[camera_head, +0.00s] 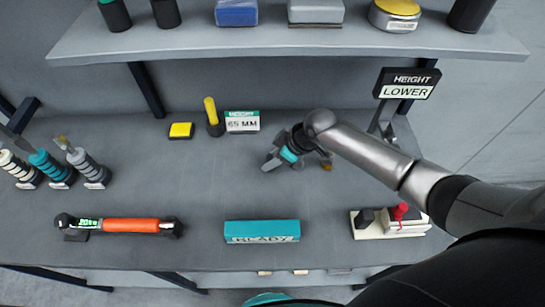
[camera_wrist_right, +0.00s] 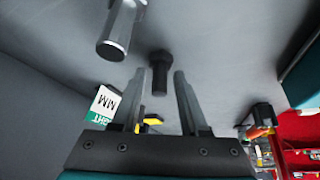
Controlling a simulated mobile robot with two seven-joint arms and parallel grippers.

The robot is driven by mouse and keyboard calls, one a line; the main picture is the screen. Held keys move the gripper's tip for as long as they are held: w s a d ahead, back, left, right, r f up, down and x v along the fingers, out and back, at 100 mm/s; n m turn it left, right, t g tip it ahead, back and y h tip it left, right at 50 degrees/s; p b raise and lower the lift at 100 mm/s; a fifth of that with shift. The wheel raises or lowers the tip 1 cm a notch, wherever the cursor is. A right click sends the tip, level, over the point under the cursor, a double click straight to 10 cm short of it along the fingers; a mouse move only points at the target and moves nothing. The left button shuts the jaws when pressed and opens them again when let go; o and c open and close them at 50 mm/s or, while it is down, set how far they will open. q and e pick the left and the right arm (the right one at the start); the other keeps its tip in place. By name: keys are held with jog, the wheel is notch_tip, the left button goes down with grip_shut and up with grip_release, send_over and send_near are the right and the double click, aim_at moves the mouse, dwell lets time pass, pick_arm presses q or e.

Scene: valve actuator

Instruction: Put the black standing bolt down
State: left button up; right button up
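A black bolt (camera_wrist_right: 159,72) with a hex head shows in the right wrist view, between and just beyond the fingertips. There is a visible gap on both sides of it. Whether its far end touches the table cannot be told. My right gripper (camera_wrist_right: 160,88) is open around this space, with its two fingers apart. In the head view my right gripper (camera_head: 281,160) is low over the middle of the grey table (camera_head: 200,195). The bolt cannot be made out there, as the gripper and wrist cover that spot. My left gripper is not in view.
A metal cylinder (camera_wrist_right: 120,30) is close by the fingers in the wrist view. A 65 MM sign (camera_head: 242,122), a yellow-handled tool (camera_head: 212,115) and a yellow block (camera_head: 181,131) stand behind left. A teal READY block (camera_head: 262,232) is in front. A shelf (camera_head: 240,42) overhangs the back.

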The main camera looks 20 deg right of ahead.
jog(key=shift+o, duration=0.4)
jog(key=shift+r, duration=0.1)
jog(key=shift+d+r, duration=0.1)
jog(key=shift+r, duration=0.1)
jog(key=p+v, duration=0.2)
jog(key=v, duration=0.9)
jog(key=shift+s+r, duration=0.15)
jog(key=shift+r, duration=0.15)
jog(key=shift+d, duration=0.1)
